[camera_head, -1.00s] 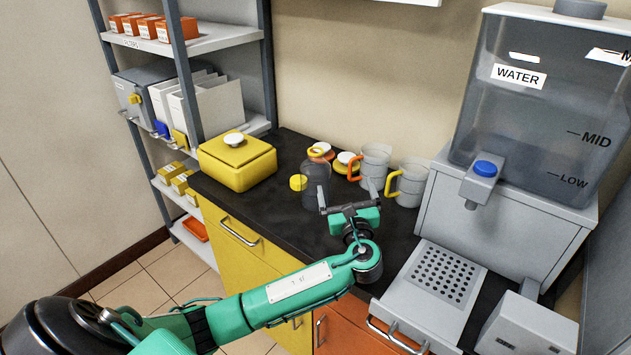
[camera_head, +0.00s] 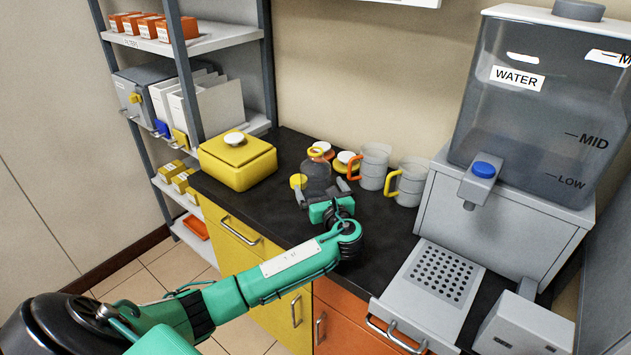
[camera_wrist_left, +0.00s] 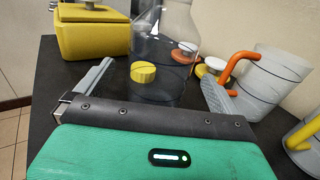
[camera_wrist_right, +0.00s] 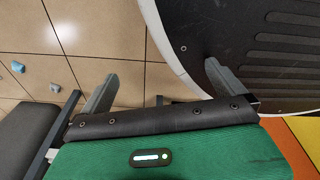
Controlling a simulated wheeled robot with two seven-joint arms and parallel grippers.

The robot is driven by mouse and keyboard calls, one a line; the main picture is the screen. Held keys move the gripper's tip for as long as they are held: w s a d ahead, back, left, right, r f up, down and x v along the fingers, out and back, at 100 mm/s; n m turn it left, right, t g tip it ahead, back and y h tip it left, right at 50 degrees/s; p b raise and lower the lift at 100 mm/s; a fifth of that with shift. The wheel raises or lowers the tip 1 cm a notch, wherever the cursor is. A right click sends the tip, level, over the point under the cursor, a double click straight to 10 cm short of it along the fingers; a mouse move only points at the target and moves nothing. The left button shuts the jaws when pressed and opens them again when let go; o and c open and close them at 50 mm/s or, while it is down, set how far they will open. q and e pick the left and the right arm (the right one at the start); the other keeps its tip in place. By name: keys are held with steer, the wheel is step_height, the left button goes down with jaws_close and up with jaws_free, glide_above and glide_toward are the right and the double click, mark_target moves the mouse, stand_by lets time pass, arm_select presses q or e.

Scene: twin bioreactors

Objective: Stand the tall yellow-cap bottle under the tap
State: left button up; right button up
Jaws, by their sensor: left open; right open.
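The tall clear grey bottle (camera_head: 316,177) stands upright on the dark counter, with a yellow-orange ring at its top. In the left wrist view the bottle (camera_wrist_left: 165,40) stands ahead between the finger lines, its top cut off. A round yellow piece (camera_wrist_left: 143,72) shows at its side; I cannot tell if it is attached. My left gripper (camera_head: 322,191) is open, low in front of the bottle, not closed on it. The tap (camera_head: 478,185) with a blue button sits on the water dispenser, above a perforated tray (camera_head: 412,279). My right gripper (camera_wrist_right: 160,75) is open and empty above the floor.
Two clear mugs, one orange-handled (camera_head: 374,166) and one yellow-handled (camera_head: 409,182), stand right of the bottle. White-topped orange and yellow jars (camera_head: 347,160) are behind it. A yellow box (camera_head: 237,163) stands left. A grey block (camera_head: 525,322) is right of the tray.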

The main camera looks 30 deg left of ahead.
arm_select(q)
steer(key=x, duration=0.4)
steer(key=shift+w+a+r, duration=0.1)
steer(key=shift+r, duration=0.1)
steer(key=c, duration=1.3)
